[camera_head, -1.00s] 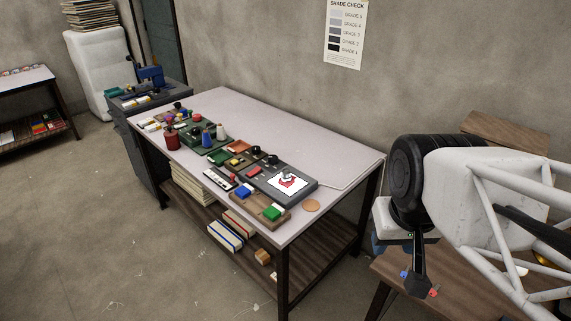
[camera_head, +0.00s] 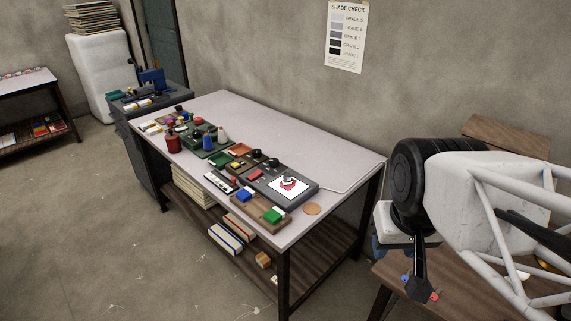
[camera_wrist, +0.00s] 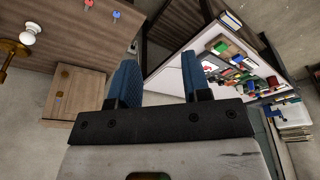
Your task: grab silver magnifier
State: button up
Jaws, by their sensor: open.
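A small silver object that looks like the magnifier (camera_head: 288,181) stands on a white card with a red figure. The card lies on a dark grey board (camera_head: 257,195) near the front right end of the long light table (camera_head: 300,142). The card and board are small in the wrist view, where I cannot make out the magnifier clearly. My gripper (camera_wrist: 157,85) is open and empty, with two blue fingers apart. It is well to the right of the table in the head view, above a brown desk, far from the magnifier.
The brown desk (camera_head: 462,286) holds red and blue pieces and a white knob-like thing (camera_wrist: 30,30). Beside the dark board are a wooden tray (camera_head: 258,212) with blue and green blocks and a round tan disc (camera_head: 312,209). Bottles and trays crowd the left. The table's back half is mostly clear.

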aim_at(287, 178)
jog(key=o, duration=0.4)
jog(key=shift+o, duration=0.2)
jog(key=shift+w, duration=0.1)
jog(key=w+f+n+t, duration=0.2)
jog(key=w+t, duration=0.1)
jog(key=w, duration=1.4)
jog(key=w+f+n+t, duration=0.1)
jog(key=w+f+t, duration=0.2)
jog(key=w, duration=1.4)
jog(key=w+a+f+n+y, duration=0.2)
jog(key=w+a+f+y, duration=0.1)
jog(key=w+a+f, duration=0.1)
jog(key=w+a+f+n+y, duration=0.2)
jog(key=w+a+f+y, duration=0.1)
jog(key=w+f, duration=0.4)
jog(key=w+a+f+n+y, duration=0.2)
jog(key=w+a+f, duration=0.2)
jog(key=f, duration=0.4)
jog(key=shift+w+a+y, duration=0.3)
jog(key=shift+w+y, duration=0.1)
jog(key=shift+w, duration=0.4)
